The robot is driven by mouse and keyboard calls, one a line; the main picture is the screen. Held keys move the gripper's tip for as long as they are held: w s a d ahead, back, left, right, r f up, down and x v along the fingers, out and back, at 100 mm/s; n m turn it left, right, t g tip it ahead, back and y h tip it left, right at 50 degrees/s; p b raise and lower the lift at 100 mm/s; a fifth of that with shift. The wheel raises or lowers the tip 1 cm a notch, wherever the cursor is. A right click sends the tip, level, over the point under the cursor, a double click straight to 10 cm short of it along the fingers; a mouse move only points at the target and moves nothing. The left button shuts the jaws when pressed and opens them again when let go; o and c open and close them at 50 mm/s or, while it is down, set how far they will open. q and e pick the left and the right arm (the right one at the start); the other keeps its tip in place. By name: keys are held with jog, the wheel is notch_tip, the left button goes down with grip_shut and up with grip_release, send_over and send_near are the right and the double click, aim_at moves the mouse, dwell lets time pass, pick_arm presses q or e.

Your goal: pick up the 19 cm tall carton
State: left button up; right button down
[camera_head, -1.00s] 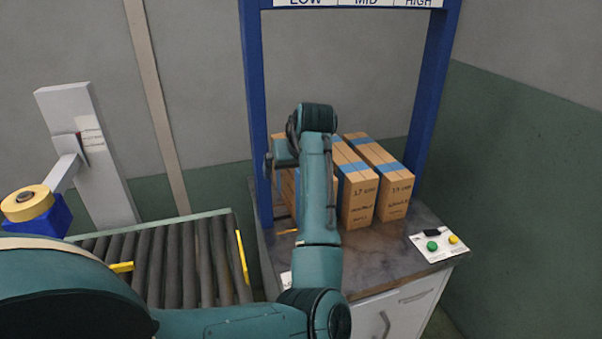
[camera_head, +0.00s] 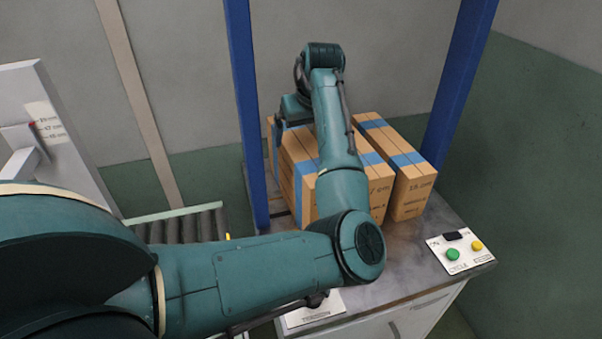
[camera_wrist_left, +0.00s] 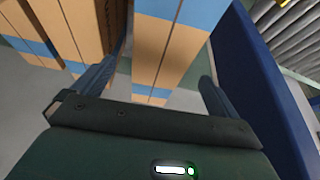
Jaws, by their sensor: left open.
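Several tan cartons with blue tape bands stand side by side on the bench in the head view. The rightmost carton (camera_head: 408,190) ends in "cm", its number not surely readable. A middle carton (camera_head: 378,192) seems to read "7 cm", and a left carton (camera_head: 306,185) is partly covered by my arm. I cannot tell which is the 19 cm one. My left gripper (camera_wrist_left: 160,70) is open; its fingers are mostly hidden in the head view above the left cartons. In the wrist view a carton (camera_wrist_left: 172,45) shows between the fingers, not visibly clamped.
A blue post (camera_head: 246,110) rises beside the left cartons and another blue post (camera_head: 460,85) at right. Rollers (camera_head: 190,228) lie at left. A button panel (camera_head: 462,250) sits on the bench's (camera_head: 400,270) front right. More cartons (camera_wrist_left: 80,25) flank the left finger in the wrist view.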

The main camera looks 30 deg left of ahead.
aim_at(301, 144)
pick_arm(q)
jog(key=x, duration=0.8)
jog(key=shift+s+d, duration=0.15)
jog(key=c, duration=2)
jog(key=shift+r, duration=0.15)
